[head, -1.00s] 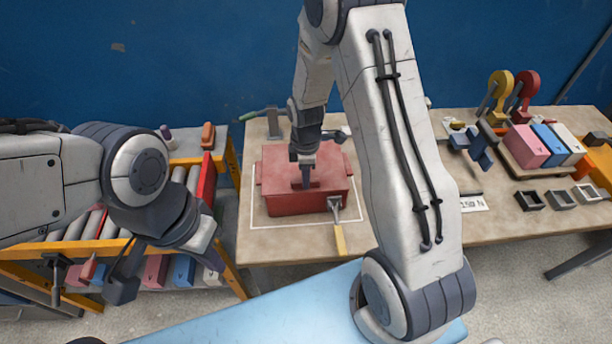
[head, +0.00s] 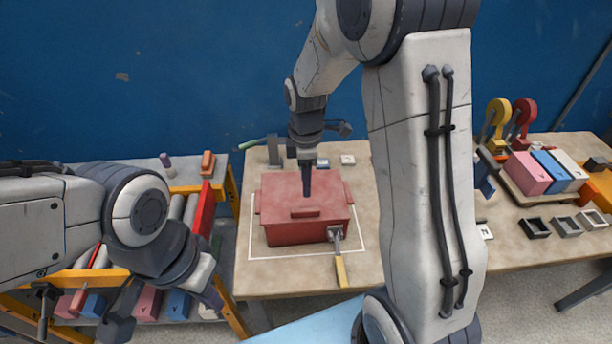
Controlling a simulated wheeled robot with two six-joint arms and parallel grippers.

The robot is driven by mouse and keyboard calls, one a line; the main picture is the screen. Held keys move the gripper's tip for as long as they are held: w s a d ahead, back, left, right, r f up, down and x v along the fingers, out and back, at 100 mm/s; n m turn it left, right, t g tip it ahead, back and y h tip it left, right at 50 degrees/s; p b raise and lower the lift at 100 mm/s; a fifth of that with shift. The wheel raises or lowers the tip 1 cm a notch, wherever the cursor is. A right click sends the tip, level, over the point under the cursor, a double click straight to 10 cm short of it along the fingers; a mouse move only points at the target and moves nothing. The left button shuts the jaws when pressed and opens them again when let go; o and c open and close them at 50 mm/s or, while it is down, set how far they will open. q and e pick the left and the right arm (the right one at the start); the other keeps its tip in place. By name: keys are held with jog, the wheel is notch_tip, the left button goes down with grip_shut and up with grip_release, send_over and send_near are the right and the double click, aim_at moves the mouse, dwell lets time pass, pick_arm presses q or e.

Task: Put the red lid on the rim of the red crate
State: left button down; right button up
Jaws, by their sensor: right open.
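The red lid (head: 283,190) lies on top of the red crate (head: 290,236) on the table and appears level. Its small bar handle (head: 305,213) sticks up near the front edge. The lid hides the crate's inside and most of its rim, so I cannot tell how exactly the edges meet. My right gripper (head: 307,190) points down over the lid, behind and above the handle in the picture; it is open and apart from the handle. My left gripper (head: 160,312) hangs at the lower left, far from the crate; its jaw gap is not clear.
A latch with a yellow handle (head: 340,270) hangs at the crate's front right. White lines frame the crate on the table (head: 268,278). Pink, blue and white blocks (head: 528,172), hooks and small square frames stand at the right. A roller rack (head: 170,235) stands left.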

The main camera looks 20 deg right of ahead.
jog(key=s+a+r+m, duration=0.3)
jog(key=s+a+r, duration=0.4)
jog(key=s+a, duration=0.4)
jog(key=s+a+m, duration=0.1)
jog(key=s+m, duration=0.1)
jog(key=s, duration=0.4)
jog(key=s+a+m+y, duration=0.1)
jog(key=s+a+m, duration=0.1)
jog(key=s, duration=0.4)
jog(key=shift+s+m, duration=0.3)
jog(key=shift+s, duration=0.05)
